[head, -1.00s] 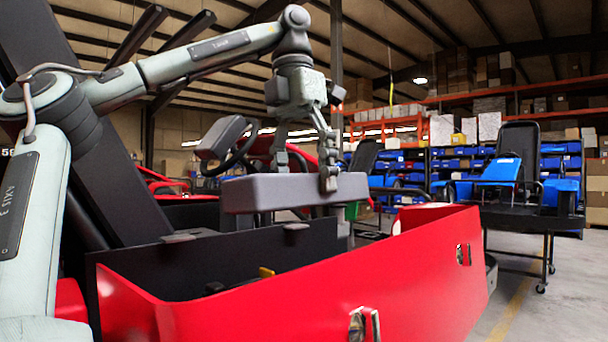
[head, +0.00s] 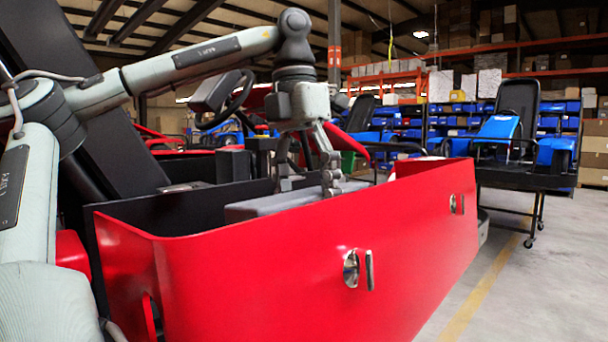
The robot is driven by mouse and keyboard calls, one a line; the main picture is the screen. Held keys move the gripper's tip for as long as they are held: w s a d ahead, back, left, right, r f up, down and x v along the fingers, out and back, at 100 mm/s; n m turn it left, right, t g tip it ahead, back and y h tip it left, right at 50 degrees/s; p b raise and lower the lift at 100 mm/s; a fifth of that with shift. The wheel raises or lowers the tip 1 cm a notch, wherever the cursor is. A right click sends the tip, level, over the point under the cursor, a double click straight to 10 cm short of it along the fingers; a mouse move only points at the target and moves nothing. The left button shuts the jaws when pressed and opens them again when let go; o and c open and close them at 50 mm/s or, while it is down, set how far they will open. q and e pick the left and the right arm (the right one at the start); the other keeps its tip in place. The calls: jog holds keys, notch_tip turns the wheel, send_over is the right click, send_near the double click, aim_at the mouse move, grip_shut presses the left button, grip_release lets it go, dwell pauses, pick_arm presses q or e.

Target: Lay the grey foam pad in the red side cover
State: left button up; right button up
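The grey foam pad (head: 262,206) is inside the red side cover (head: 310,265), lying lengthwise. Only its upper part shows above the cover's red front wall; its underside is hidden, so I cannot tell whether it touches the bottom. My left gripper (head: 308,187) points down over the pad with one finger on each side. It looks shut on the pad, though the fingertips are partly hidden. My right gripper is not in view.
A black frame panel (head: 95,100) slopes along the left. A steering wheel (head: 228,100) stands behind the cover. A kart stand (head: 520,170) with a black seat is at the right. The floor (head: 500,290) at front right is clear.

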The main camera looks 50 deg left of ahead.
pick_arm(q)
jog(key=f, duration=0.4)
jog(key=d+f, duration=0.1)
jog(key=f, duration=0.6)
jog(key=shift+w+d+f, duration=0.1)
jog(key=shift+d+f, duration=0.25)
jog(key=shift+f, duration=0.4)
jog(key=shift+d+f+b, duration=0.15)
jog(key=shift+f+b, duration=0.7)
jog(key=shift+f, duration=0.1)
jog(key=shift+f+b, duration=0.4)
jog(key=shift+f, duration=0.15)
jog(key=shift+d+f+b, duration=0.15)
jog(key=shift+f+b, duration=0.2)
jog(key=shift+f, duration=0.2)
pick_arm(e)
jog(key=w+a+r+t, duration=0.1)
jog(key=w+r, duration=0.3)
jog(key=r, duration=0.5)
pick_arm(q)
jog(key=o, duration=1.1)
